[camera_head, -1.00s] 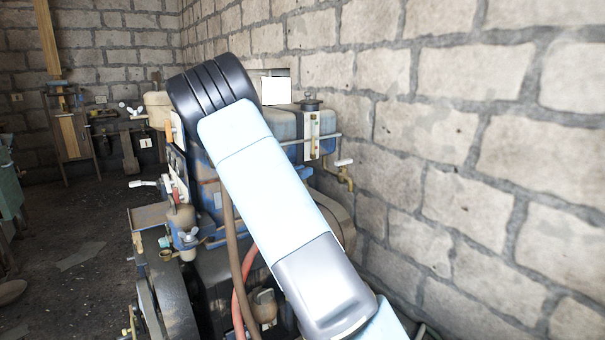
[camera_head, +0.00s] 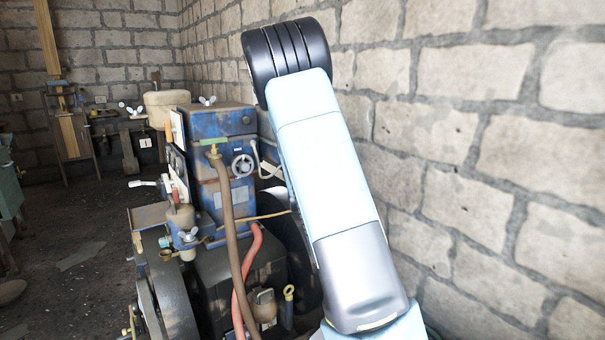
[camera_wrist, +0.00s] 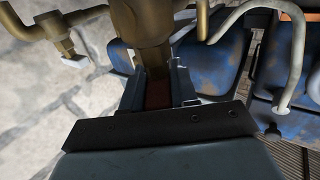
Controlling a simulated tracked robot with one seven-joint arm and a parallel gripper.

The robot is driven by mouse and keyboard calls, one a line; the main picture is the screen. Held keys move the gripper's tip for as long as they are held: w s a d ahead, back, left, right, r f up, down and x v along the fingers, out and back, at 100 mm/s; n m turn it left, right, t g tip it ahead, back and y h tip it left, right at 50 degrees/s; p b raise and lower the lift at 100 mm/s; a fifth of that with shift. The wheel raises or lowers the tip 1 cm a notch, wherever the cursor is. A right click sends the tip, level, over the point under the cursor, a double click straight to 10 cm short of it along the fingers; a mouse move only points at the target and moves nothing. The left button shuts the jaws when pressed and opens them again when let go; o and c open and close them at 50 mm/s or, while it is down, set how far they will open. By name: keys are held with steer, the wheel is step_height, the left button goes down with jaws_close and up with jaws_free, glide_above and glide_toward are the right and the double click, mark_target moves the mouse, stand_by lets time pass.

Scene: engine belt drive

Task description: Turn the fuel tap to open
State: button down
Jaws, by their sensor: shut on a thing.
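In the wrist view a brass fitting (camera_wrist: 140,22), which looks like the fuel tap's body, stands at top centre. A reddish-brown piece (camera_wrist: 158,94) below it, probably the tap's handle, sits between the dark fingers of my gripper (camera_wrist: 159,84). My gripper is shut on this piece. Its far end is hidden behind the brass body. A smaller brass branch (camera_wrist: 58,35) with a white lever (camera_wrist: 75,61) is at the upper left. In the head view my arm hides the gripper and the tap.
A grey bent pipe (camera_wrist: 297,50) and blue engine parts (camera_wrist: 215,65) lie close on the right in the wrist view. In the head view the blue engine (camera_head: 222,130) stands left of my arm, with brown (camera_head: 227,200) and red hoses (camera_head: 243,280). A stone wall (camera_head: 480,150) bounds the right.

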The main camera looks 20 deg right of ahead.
steer(key=n+y, duration=0.2)
steer(key=y, duration=0.1)
steer(key=n+t+y, duration=0.1)
steer(key=n+y, duration=0.1)
steer(key=y, duration=0.1)
steer(key=shift+d+r, duration=0.15)
steer(key=shift+d, duration=0.05)
steer(key=shift+a+n+y, duration=0.1)
steer(key=shift+n+y, duration=1.1)
steer(key=shift+y, duration=0.7)
steer(key=shift+r+n+y, duration=0.1)
steer(key=shift+n+y, duration=0.2)
steer(key=shift+y, duration=0.2)
steer(key=c, duration=1)
jaws_free()
steer(key=shift+o, duration=0.2)
steer(key=shift+f, duration=0.2)
steer(key=v, duration=1.3)
steer(key=shift+s, duration=0.35)
